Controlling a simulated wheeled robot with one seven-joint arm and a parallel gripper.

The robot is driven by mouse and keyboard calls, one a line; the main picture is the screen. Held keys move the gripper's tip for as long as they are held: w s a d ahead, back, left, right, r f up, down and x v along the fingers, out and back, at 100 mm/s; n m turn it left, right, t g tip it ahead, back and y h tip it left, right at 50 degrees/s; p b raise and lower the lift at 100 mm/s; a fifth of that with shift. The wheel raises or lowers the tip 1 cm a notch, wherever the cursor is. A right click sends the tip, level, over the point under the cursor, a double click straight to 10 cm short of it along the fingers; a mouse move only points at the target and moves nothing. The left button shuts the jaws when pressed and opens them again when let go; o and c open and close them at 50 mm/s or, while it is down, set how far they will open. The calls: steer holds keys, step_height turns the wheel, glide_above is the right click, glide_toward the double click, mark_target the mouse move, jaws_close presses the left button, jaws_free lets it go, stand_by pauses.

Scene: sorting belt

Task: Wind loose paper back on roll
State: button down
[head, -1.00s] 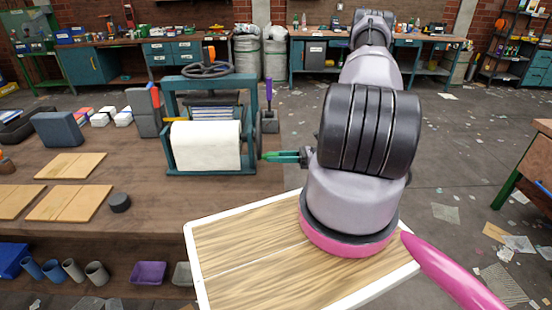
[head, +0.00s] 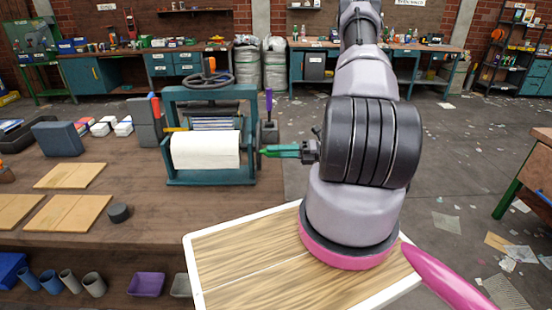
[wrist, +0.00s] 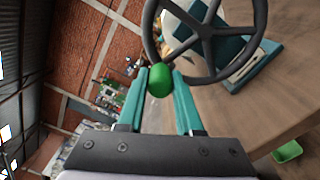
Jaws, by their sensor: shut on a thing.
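A teal roll stand (head: 168,148) stands on the brown table. A white sheet of paper (head: 206,151) hangs from its front, with its lower edge above the stand's base. My gripper (head: 270,152) reaches in from the right at the stand's right side. In the wrist view its teal fingers (wrist: 160,84) are shut on a green knob (wrist: 160,80) at the rim of a dark spoked wheel (wrist: 208,35). The head view shows that wheel nearly edge-on, so its spokes are hidden there. The roll's core is not clearly visible.
A dark handwheel (head: 207,80) sits on top of the stand. A grey block (head: 145,122) stands close on the left, and a dark upright post with a purple handle (head: 268,104) behind right. Wooden boards (head: 70,212) and a dark puck (head: 119,212) lie front left.

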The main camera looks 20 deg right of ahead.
steer(key=shift+w+d+r+m, duration=0.2)
steer(key=shift+w+r+m, duration=0.35)
steer(key=shift+m, duration=0.75)
steer(key=shift+w+d+r+m, duration=0.35)
steer(key=shift+r+m, duration=0.4)
steer(key=shift+m, duration=0.55)
steer(key=shift+w+d+r+m, duration=0.1)
steer(key=shift+w+r+m, duration=0.5)
steer(key=shift+m, duration=0.7)
steer(key=c, duration=0.6)
jaws_free()
steer(key=shift+o, duration=0.2)
steer(key=shift+s, duration=0.1)
steer(key=v, duration=1)
steer(key=shift+d, duration=0.4)
steer(key=shift+s, duration=0.1)
